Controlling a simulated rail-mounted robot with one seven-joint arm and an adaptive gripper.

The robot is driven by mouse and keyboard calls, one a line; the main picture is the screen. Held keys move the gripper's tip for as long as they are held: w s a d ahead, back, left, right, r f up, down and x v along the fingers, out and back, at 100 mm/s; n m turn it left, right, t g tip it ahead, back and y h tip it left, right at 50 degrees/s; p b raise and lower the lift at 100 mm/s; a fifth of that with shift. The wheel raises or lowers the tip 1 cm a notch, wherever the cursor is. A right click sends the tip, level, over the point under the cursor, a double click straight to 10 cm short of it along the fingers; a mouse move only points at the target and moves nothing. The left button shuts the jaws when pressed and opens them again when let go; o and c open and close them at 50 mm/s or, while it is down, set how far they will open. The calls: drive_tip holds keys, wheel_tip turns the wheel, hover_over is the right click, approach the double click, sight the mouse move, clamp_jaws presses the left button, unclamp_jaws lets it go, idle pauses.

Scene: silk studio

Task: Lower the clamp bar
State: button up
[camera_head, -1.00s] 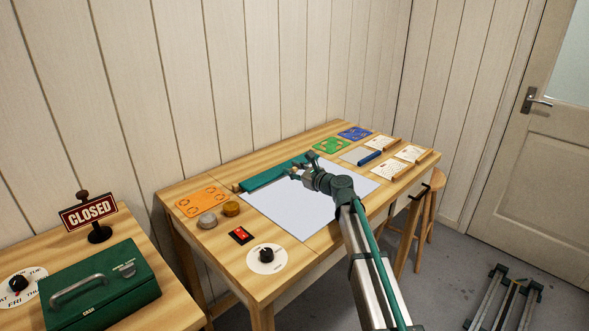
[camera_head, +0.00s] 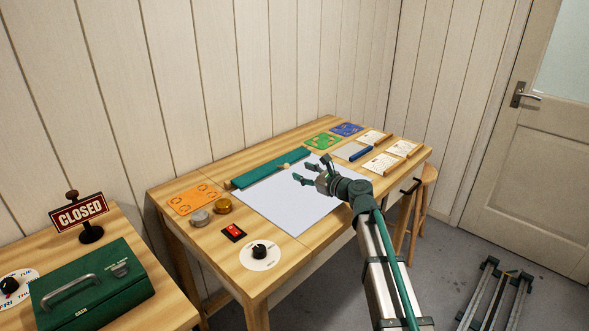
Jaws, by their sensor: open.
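The clamp bar (camera_head: 262,172) is a long green bar along the back edge of a pale sheet on the wooden table. It appears to lie low and level, but I cannot tell whether it touches the sheet. A small pale knob (camera_head: 285,166) shows at its front edge. My gripper (camera_head: 300,171) is open and empty, over the sheet. In the picture it is just right of the knob and apart from it, its fingers pointing left towards the bar.
An orange card (camera_head: 194,199), grey and amber knobs, a red switch (camera_head: 233,232) and a dial (camera_head: 260,253) sit on the table's left part. Cards and a blue-handled tool (camera_head: 360,154) lie at the right. A green cash box (camera_head: 92,286) stands on the side table.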

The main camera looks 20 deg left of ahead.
drive_tip(key=shift+v, duration=1.4)
